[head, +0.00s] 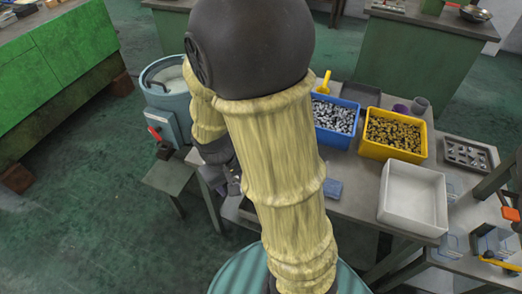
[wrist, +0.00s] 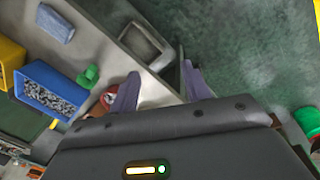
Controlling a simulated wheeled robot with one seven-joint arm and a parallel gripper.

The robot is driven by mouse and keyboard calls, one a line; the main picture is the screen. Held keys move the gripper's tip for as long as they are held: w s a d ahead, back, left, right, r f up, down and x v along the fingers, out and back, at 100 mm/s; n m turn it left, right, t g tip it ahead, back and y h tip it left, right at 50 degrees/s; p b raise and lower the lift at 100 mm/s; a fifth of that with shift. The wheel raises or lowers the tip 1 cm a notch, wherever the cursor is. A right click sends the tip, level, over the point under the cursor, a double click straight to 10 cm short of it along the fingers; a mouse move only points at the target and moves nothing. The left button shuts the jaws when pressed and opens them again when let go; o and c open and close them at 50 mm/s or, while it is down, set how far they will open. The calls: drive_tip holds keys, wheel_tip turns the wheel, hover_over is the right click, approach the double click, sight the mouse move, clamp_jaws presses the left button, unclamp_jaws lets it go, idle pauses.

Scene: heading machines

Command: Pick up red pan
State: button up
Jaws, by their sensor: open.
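My gripper (wrist: 160,88) is open in the wrist view, with its two purple-grey fingers apart and nothing between them. A small reddish thing with a pale part (wrist: 108,97) lies on the table beside the left finger, partly hidden by the finger and the gripper body. It may be the red pan, but I cannot tell its full shape. In the head view my gripper (head: 226,182) is mostly covered by my arm, low at the table's left end. No red pan shows in the head view, where my arm covers part of the table.
A green object (wrist: 88,77) stands near the reddish thing. A blue bin of metal parts (head: 336,121), a yellow bin (head: 393,134), a white bin (head: 412,198) and a small blue block (head: 332,188) occupy the table. A blue drum (head: 165,92) stands left. Green floor is open at lower left.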

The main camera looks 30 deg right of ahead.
wheel_tip(320, 180, down, 10)
drive_tip(key=w+d+r+n+g+h+b, duration=0.1)
drive_tip(key=w+d+n+h+b, duration=0.1)
drive_tip(key=w+h+b, duration=0.15)
drive_tip(key=w+a+f+n+t+h+b, duration=0.2)
drive_tip(key=w+n+t+h+b, duration=0.2)
drive_tip(key=w+h+b, duration=0.3)
drive_tip(key=shift+w+a+f+t+h, duration=0.3)
drive_tip(key=shift+w+t+h, duration=0.45)
drive_tip(key=shift+w, duration=0.5)
drive_tip(key=x, duration=1.2)
drive_tip(key=shift+s+d+b, duration=0.1)
drive_tip(key=shift+d+b, duration=0.05)
drive_tip(key=shift+b, duration=0.25)
